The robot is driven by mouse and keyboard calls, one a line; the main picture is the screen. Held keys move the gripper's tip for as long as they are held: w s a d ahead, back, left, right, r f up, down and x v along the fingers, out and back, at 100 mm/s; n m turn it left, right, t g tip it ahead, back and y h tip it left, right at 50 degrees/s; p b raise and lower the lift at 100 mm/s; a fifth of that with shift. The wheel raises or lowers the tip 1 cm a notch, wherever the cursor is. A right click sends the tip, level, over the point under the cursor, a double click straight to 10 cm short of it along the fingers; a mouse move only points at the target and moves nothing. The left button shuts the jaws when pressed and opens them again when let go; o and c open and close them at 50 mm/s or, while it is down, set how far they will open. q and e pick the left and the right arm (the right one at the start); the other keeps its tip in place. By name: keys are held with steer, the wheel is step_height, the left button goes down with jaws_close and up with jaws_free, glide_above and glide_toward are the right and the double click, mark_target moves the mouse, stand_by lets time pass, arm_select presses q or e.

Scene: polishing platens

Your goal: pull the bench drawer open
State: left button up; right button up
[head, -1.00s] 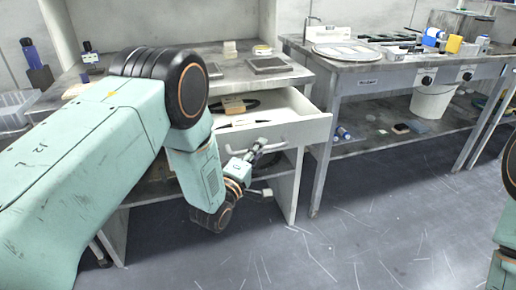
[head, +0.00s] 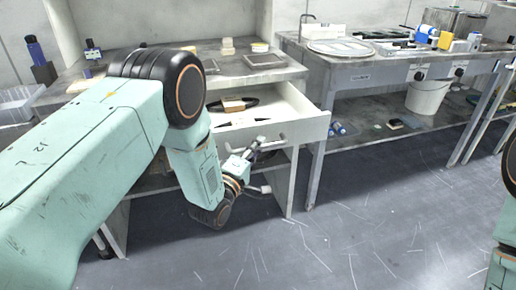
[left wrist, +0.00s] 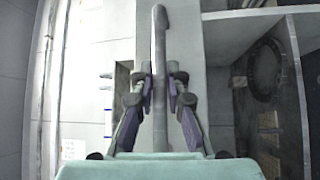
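The bench drawer (head: 296,130) is white and stands pulled out from under the left bench, its inside showing from above. Its grey bar handle (head: 281,142) is on the front panel. My left gripper (head: 258,145) reaches the handle from the left and front. Part of the handle is hidden by the fingers in the head view. My right gripper is not in view.
A cardboard-coloured block (head: 233,104) and a dark curved item lie in the drawer. The left bench top (head: 225,65) holds small items. A second bench (head: 365,72) stands to the right, with a white bucket (head: 427,97) under it. The floor in front is clear.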

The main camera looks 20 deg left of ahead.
arm_select(q)
steer(key=o, duration=0.4)
steer(key=v, duration=1.2)
stand_by(0.3)
steer(key=s+f+m+g+y, duration=0.1)
steer(key=s+f+m+g, duration=0.3)
steer(key=f, duration=0.4)
steer(key=s+f+m+g+y, duration=0.1)
steer(key=s+f+m+g, duration=0.35)
steer(key=f, duration=0.25)
steer(key=s+f+m+g, duration=0.1)
steer(key=s+g, duration=0.2)
steer(key=s, duration=0.5)
steer(key=s+a+f+m+g+y, duration=0.1)
steer(key=s+g, duration=0.3)
steer(key=s, duration=0.5)
steer(key=s+a+f+m+g, duration=0.1)
steer(key=s+f+m+g, duration=0.2)
steer(key=s, duration=0.6)
steer(key=shift+f+g+y, duration=0.15)
steer(key=shift+g+y, duration=0.2)
steer(key=shift+y, duration=0.05)
